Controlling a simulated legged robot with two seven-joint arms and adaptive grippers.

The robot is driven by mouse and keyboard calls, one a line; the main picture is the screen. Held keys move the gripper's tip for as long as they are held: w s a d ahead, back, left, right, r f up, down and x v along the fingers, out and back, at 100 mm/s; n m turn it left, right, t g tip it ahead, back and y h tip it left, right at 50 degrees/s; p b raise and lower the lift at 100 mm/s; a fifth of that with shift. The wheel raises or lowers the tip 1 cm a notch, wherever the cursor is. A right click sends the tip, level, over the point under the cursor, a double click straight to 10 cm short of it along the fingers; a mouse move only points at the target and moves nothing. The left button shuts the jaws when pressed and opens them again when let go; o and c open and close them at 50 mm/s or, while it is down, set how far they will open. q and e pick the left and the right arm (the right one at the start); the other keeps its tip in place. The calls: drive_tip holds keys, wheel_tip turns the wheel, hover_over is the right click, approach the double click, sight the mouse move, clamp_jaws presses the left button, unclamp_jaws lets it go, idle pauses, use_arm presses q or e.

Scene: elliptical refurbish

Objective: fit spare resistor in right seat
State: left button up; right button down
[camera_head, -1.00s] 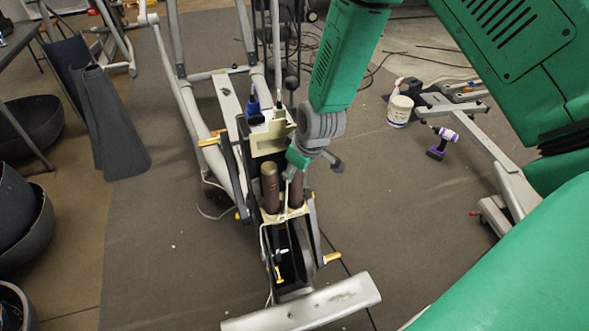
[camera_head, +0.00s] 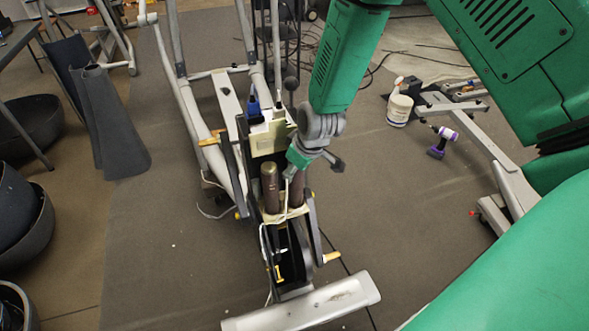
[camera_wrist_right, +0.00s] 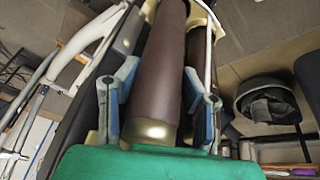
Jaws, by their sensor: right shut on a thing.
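Two brown cylindrical resistors stand side by side in the opened elliptical frame. My right gripper (camera_head: 297,172) is shut on the right one, the spare resistor (camera_head: 297,193), near its upper end. In the right wrist view this resistor (camera_wrist_right: 165,65) runs between the two blue-grey fingers (camera_wrist_right: 160,105), its brass-coloured end close to the green palm. The other resistor (camera_head: 270,188) stands just left of it, apart from the gripper. A cream bracket (camera_head: 285,217) surrounds their lower ends. The right seat is hidden, so I cannot tell how deep the held resistor sits. My left gripper is out of view.
A cream panel (camera_head: 268,138) and a blue part (camera_head: 253,106) lie just behind the resistors.

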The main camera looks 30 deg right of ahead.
drive_tip(key=shift+f+b, duration=0.45)
drive_tip(key=shift+f, duration=0.35)
idle(0.6)
drive_tip(key=c, duration=1)
unclamp_jaws()
drive_tip(key=shift+o, duration=0.2)
drive_tip(key=v, duration=1.2)
drive_tip(key=shift+f, duration=0.1)
